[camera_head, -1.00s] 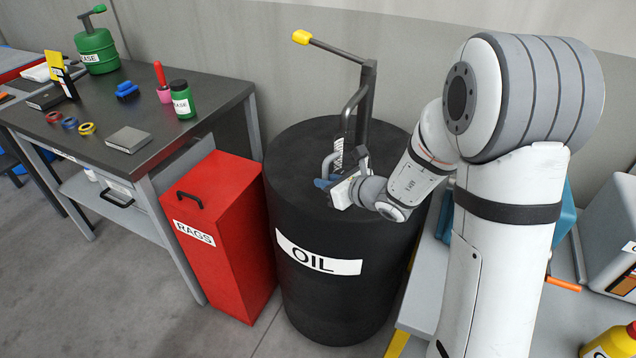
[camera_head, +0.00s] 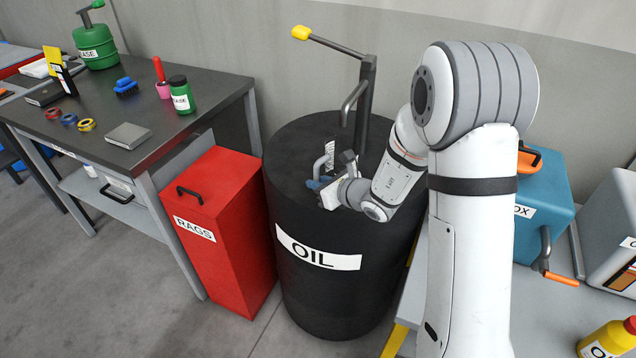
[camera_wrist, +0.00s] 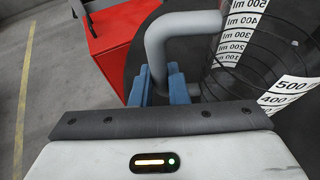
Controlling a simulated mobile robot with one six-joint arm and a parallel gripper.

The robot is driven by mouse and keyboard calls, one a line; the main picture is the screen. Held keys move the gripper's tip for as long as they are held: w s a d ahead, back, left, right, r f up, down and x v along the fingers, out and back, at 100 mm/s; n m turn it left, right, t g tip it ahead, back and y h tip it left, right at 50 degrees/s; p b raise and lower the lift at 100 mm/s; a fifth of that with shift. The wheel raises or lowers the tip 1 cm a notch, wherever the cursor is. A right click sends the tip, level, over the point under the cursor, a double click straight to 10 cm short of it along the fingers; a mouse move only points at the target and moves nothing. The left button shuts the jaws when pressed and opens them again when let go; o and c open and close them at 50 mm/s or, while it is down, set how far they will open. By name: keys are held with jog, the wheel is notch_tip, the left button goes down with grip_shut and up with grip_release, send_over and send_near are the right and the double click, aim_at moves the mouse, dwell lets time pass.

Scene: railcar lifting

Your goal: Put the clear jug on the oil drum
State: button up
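The clear jug (camera_head: 330,152) is at the top of the black oil drum (camera_head: 293,150), left of the pump post. It is see-through and hard to make out, with a grey handle and white measuring marks. In the wrist view the jug (camera_wrist: 232,45) looks upright, and the drum's dark top shows behind it. My gripper (camera_head: 316,184) is shut on the jug's handle, its blue fingertips (camera_wrist: 166,86) on either side of the lower part. My gripper hides part of the jug's base, and I cannot tell whether the base touches the drum top.
A hand pump (camera_head: 362,95) with a yellow-tipped lever stands on the drum behind the jug. A red rags bin (camera_head: 228,225) stands left of the drum. A dark workbench (camera_head: 180,140) is further left. A teal box (camera_head: 545,195) is on the grey surface at right.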

jog(key=o, duration=0.4)
jog(key=shift+o, duration=0.2)
jog(key=shift+r+p, duration=0.25)
jog(key=shift+p, duration=0.05)
jog(key=v, duration=1.2)
jog(key=s+a+r+n+g+h, duration=0.1)
jog(key=s+r+n+g, duration=0.1)
jog(key=s+n+g, duration=0.4)
jog(key=s+r+n+g, duration=0.1)
jog(key=s+r+n, duration=0.1)
jog(key=s+n, duration=0.65)
jog(key=s+d+r+n+h, duration=0.1)
jog(key=s+d+n+h, duration=0.2)
jog(key=d+n, duration=0.3)
jog(key=s+d+r+n+h, duration=0.1)
jog(key=s+d+n+h, duration=0.2)
jog(key=d+n+h, duration=0.2)
jog(key=shift+d+r+n+h+b, duration=0.4)
jog(key=shift+d+n, duration=0.15)
jog(key=shift+d, duration=0.55)
